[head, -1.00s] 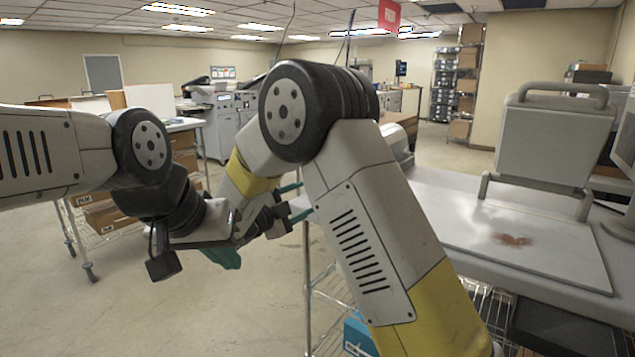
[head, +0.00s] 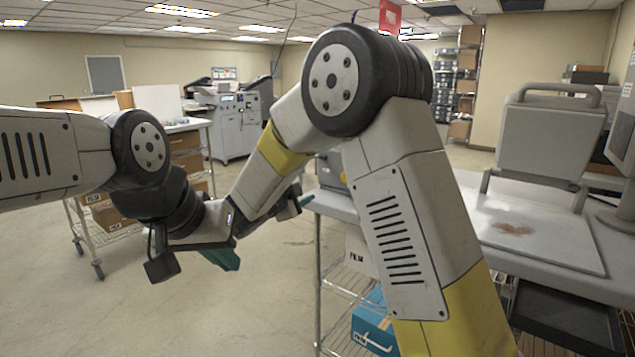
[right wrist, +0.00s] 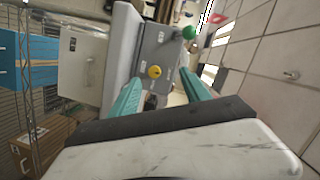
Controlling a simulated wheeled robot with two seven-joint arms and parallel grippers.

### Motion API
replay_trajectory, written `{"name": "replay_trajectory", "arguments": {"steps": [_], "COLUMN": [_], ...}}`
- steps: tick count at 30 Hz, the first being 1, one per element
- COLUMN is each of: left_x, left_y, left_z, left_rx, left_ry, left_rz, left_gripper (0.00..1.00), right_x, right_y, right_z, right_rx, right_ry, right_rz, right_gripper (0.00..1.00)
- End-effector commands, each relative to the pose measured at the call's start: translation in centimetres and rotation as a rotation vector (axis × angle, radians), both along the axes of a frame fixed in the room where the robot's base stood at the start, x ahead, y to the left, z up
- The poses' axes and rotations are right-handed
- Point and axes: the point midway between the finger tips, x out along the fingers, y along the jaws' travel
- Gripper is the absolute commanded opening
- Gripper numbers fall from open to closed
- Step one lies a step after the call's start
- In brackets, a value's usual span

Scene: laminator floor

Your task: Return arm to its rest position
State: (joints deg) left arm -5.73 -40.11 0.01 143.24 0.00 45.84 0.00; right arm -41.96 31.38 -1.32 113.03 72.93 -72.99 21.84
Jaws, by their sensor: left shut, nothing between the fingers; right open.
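My right arm (head: 400,210) stands bent in the middle of the head view, its black elbow joint high and its forearm sloping down to the left. My right gripper (head: 304,201) is partly hidden behind the wrist. In the right wrist view its two teal fingers (right wrist: 160,77) are apart with nothing held between them. My left arm (head: 40,155) reaches in from the left edge. My left gripper (head: 223,259) points downward over the floor, its teal fingers together and empty.
A grey worktop (head: 540,235) with a raised grey lid (head: 550,135) is at the right, near my right arm. A blue box (head: 375,325) sits on the wire shelf below. A wire cart (head: 105,235) stands at the left. Open floor (head: 260,310) lies between.

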Motion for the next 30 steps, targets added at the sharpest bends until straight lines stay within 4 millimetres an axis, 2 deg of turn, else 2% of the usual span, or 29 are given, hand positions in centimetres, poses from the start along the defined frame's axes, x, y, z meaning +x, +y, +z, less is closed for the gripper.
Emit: {"name": "replay_trajectory", "arguments": {"steps": [8, 11, 14, 17, 20, 23, 27, 30], "left_x": [0.0, 0.0, 0.0, 0.0, 0.0, 0.0, 0.0, 0.0], "left_y": [0.0, 0.0, 0.0, 0.0, 0.0, 0.0, 0.0, 0.0], "left_z": [0.0, 0.0, 0.0, 0.0, 0.0, 0.0, 0.0, 0.0], "left_rx": [0.000, 0.000, 0.000, 0.000, 0.000, 0.000, 0.000, 0.000], "left_ry": [0.000, 0.000, 0.000, 0.000, 0.000, 0.000, 0.000, 0.000], "left_rz": [0.000, 0.000, 0.000, 0.000, 0.000, 0.000, 0.000, 0.000], "left_gripper": [0.00, 0.00, 0.00, 0.00, 0.00, 0.00, 0.00, 0.00], "right_x": [1.3, 0.7, -1.5, -5.2, -9.9, -15.4, -23.3, -27.7], "right_y": [-1.1, -1.8, -2.7, -4.0, -5.8, -8.2, -12.5, -15.2], "right_z": [4.6, 6.9, 9.1, 10.1, 9.9, 8.5, 5.2, 3.1], "right_rx": [0.027, 0.009, -0.050, -0.143, -0.261, -0.391, -0.563, -0.645], "right_ry": [0.054, 0.084, 0.131, 0.196, 0.283, 0.399, 0.599, 0.728], "right_rz": [0.253, 0.394, 0.565, 0.727, 0.868, 0.982, 1.086, 1.122], "right_gripper": [0.55, 0.55, 0.55, 0.55, 0.55, 0.55, 0.55, 0.55]}}
